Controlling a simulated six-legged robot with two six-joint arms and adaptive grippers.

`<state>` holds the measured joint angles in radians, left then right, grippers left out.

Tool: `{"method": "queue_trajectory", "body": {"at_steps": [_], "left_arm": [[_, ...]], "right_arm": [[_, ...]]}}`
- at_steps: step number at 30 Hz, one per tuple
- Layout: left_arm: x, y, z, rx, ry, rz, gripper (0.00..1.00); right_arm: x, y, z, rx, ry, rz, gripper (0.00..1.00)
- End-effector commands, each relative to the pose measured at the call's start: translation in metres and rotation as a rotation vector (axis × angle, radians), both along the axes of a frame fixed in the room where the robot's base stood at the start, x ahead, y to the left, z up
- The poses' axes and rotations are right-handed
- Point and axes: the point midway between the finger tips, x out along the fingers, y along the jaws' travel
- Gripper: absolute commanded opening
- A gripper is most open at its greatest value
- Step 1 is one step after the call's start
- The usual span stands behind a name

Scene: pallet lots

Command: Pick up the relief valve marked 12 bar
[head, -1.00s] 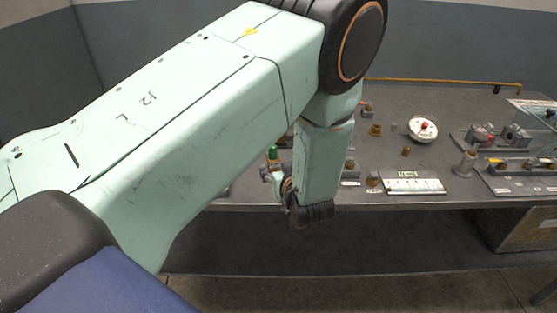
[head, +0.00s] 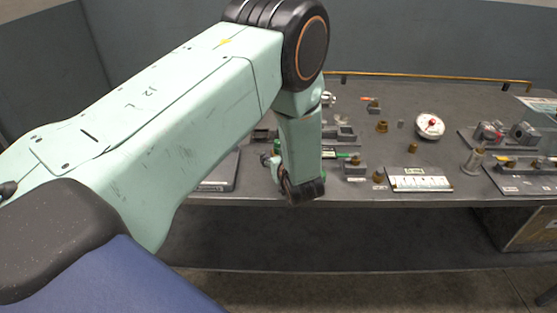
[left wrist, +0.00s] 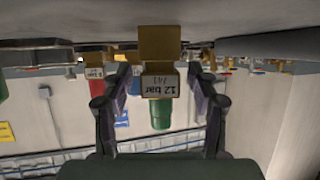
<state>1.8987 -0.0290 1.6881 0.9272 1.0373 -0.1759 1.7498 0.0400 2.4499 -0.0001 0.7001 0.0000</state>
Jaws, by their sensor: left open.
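The relief valve marked 12 bar (left wrist: 160,54) shows in the left wrist view, which is upside down. It has a brass body, a white tag reading "12 bar" and a green cap (left wrist: 160,114). My left gripper (left wrist: 160,88) is open, with one finger on each side of the valve. I cannot tell whether either finger touches it. In the head view my left gripper (head: 278,165) is at the table's front edge, partly behind my own arm. I cannot make out the 12 bar valve for sure there. My right gripper is not in view.
In the left wrist view a second tagged valve (left wrist: 93,72) with a red cap stands beside the left finger.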

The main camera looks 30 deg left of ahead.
Motion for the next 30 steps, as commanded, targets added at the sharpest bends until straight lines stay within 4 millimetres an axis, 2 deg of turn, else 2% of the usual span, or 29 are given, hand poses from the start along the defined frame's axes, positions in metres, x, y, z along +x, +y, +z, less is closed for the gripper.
{"method": "queue_trajectory", "body": {"at_steps": [2,23,30], "left_arm": [[0.0006,0.0004,0.0000,0.000,0.000,0.000,0.59],[0.0011,0.0001,0.0009,0.001,-0.002,-0.001,0.00],[0.0013,0.0001,0.0013,0.001,-0.003,-0.001,0.00]], "right_arm": [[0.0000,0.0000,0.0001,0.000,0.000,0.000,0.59],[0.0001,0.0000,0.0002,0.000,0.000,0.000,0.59],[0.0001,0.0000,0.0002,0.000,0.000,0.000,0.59]]}}
